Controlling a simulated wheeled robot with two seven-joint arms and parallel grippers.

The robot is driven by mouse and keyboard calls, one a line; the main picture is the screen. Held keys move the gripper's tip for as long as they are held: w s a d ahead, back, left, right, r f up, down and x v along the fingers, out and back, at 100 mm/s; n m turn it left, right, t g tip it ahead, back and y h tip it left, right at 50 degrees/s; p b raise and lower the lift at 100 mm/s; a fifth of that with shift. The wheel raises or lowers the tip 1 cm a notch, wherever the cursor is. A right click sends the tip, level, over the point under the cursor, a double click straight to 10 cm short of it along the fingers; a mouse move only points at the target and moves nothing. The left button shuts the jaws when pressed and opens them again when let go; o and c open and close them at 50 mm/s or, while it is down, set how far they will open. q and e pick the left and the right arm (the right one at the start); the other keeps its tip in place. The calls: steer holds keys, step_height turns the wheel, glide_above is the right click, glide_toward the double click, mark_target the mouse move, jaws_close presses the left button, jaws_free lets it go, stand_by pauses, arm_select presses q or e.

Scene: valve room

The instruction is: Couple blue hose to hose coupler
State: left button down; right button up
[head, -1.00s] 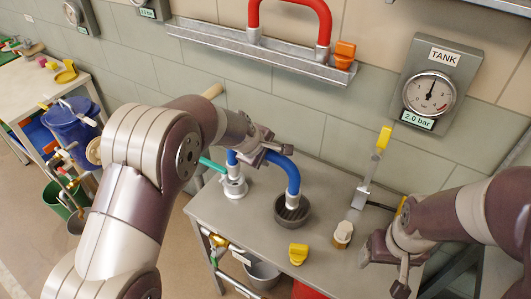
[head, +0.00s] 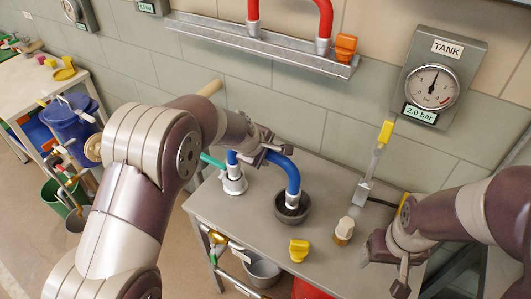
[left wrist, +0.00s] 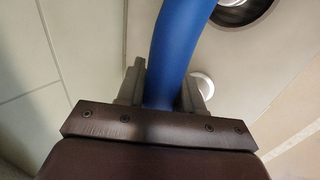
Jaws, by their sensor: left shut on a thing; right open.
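The blue hose (head: 290,172) arches over the metal table. Its near end hangs down into a dark round cup (head: 293,213). Its other end points down at the pale hose coupler (head: 234,182) on the left of the table; I cannot tell whether it is fully seated. My left gripper (head: 262,153) is shut on the hose near the coupler end. In the left wrist view the hose (left wrist: 180,45) runs between the fingers (left wrist: 163,90), with the cup partly in view at top right. My right gripper (head: 385,265) is open and empty at the table's right front.
A yellow-handled valve (head: 385,133), a white-topped fitting (head: 344,229) and a yellow piece (head: 299,250) are on the table. A red hose (head: 326,18) hangs on the wall rail (head: 270,48). The tank gauge (head: 435,87) reads 2.0 bar. The table's front middle has some room.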

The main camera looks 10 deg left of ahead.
arm_select(q)
steer(key=shift+f+b, duration=0.95)
steer(key=shift+f, duration=0.05)
stand_by(0.9)
stand_by(0.4)
steer(key=shift+c, duration=1.2)
jaws_free()
step_height(320, 180, up, 7)
steer(key=p, duration=0.6)
steer(key=shift+r+p, duration=0.1)
steer(key=shift+p, duration=0.3)
